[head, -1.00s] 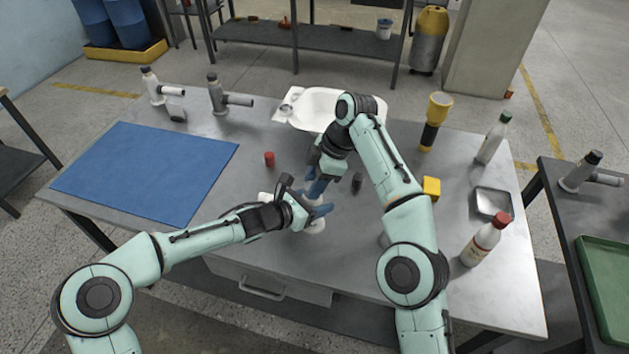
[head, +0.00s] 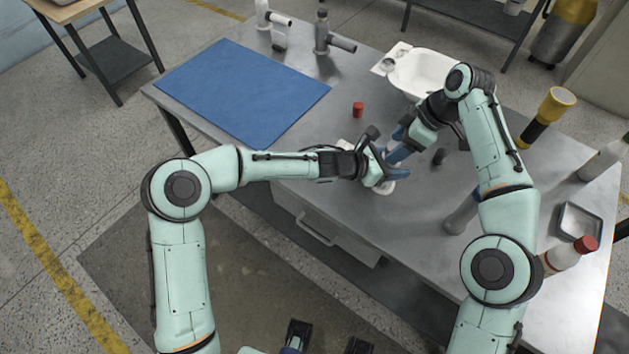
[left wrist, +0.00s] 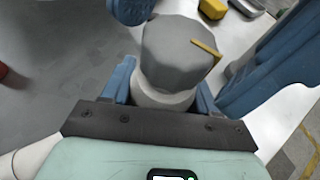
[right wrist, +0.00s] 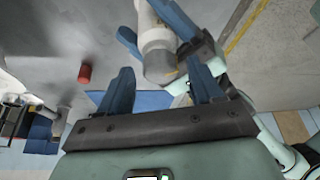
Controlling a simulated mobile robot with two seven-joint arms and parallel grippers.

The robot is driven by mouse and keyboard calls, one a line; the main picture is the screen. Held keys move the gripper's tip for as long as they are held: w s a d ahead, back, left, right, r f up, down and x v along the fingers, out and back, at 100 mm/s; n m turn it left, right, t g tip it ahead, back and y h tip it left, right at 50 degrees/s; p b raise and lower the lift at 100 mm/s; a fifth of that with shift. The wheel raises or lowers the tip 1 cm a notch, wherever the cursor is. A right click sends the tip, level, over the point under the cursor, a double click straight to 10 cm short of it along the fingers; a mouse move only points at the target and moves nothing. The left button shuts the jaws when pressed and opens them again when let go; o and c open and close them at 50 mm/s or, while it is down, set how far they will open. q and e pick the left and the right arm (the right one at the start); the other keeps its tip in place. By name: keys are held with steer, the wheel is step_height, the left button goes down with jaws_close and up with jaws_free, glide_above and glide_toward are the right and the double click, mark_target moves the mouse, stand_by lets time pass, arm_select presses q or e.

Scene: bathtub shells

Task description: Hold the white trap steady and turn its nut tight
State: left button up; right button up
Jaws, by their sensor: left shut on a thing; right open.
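The white trap (head: 391,187) is held above the front middle of the table, mostly hidden by my grippers in the head view. My left gripper (head: 377,172) is shut on its white pipe (left wrist: 163,97) just below the nut. The nut (left wrist: 178,53) is grey and faceted, with a yellow mark on one side. My right gripper (right wrist: 160,76) is open. In the right wrist view the nut (right wrist: 159,62) shows between and slightly beyond its fingertips. In the left wrist view the right gripper's blue fingers stand either side of the nut, with visible gaps.
A blue mat (head: 240,92) covers the table's left. A red cylinder (head: 358,109) and a dark cylinder (head: 439,156) stand near the grippers. A white basin (head: 425,72) lies behind. A red-capped bottle (head: 566,257) and metal tray (head: 580,222) are at the right.

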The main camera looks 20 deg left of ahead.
steer(key=m+t, duration=0.1)
steer(key=m, duration=0.2)
steer(key=shift+s+r, duration=0.1)
steer(key=shift+s, duration=0.05)
steer(key=w+v, duration=0.1)
steer(key=v, duration=0.9)
steer(key=s+a+f+m+g+y, duration=0.2)
steer(key=s+a+m+g+y, duration=0.4)
steer(key=s+a+m+y, duration=0.5)
steer(key=s+a+m, duration=0.6)
steer(key=s+m, duration=0.4)
steer(key=shift+g, duration=0.3)
